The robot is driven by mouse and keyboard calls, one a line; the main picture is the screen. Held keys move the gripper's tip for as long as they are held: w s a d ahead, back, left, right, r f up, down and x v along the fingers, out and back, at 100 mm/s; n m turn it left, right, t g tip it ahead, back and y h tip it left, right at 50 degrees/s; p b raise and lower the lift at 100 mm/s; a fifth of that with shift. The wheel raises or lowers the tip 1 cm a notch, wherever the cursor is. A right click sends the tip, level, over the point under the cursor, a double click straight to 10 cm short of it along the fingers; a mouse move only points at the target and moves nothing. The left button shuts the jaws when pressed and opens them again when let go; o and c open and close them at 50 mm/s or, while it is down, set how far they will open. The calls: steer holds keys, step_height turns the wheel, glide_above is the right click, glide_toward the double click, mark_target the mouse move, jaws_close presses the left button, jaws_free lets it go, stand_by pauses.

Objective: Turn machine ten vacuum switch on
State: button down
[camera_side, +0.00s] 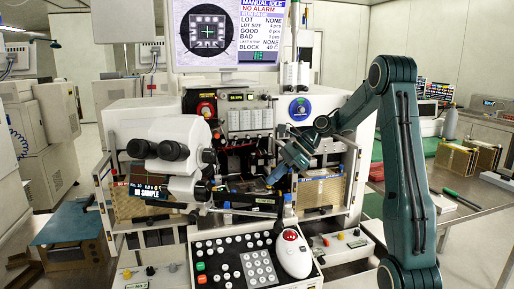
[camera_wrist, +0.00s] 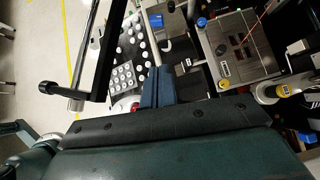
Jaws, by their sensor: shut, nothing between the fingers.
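The wire bonding machine (camera_side: 222,110) stands in the middle of the side view. My gripper (camera_side: 272,181) is in front of its right half, above the keypad panel, pointing down and left. In the wrist view its two blue fingers (camera_wrist: 157,72) lie together, shut and empty. Small switch panels sit low at the machine's front right (camera_side: 345,244) and front left (camera_side: 150,277). The wrist view shows a plate with blue and yellow knobs (camera_wrist: 230,62) right of the fingers.
A black keypad panel (camera_side: 216,262) with white buttons and a white mouse-like control (camera_side: 292,254) lies below my gripper. The microscope (camera_side: 160,148) stands left of it. A monitor (camera_side: 228,36) above reads "MANUAL IDLE" and "NO ALARM". A bench (camera_side: 480,205) stands at right.

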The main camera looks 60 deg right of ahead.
mark_target(227, 206)
steer(key=shift+s+d+r, duration=0.2)
steer(key=shift+r, duration=0.05)
steer(key=shift+s+a, duration=0.1)
steer(key=shift+s+a+m+t+h, duration=0.6)
steer(key=shift+s+a+m, duration=0.1)
steer(key=shift+m, duration=0.4)
steer(key=shift+f, duration=0.1)
steer(key=x, duration=1)
steer(key=shift+w, duration=0.1)
steer(key=shift+w+a, duration=0.5)
steer(key=shift+w, duration=0.35)
steer(key=shift+w+a, duration=0.2)
steer(key=shift+w, duration=0.25)
steer(key=shift+w+a, duration=0.2)
steer(key=shift+w, duration=0.2)
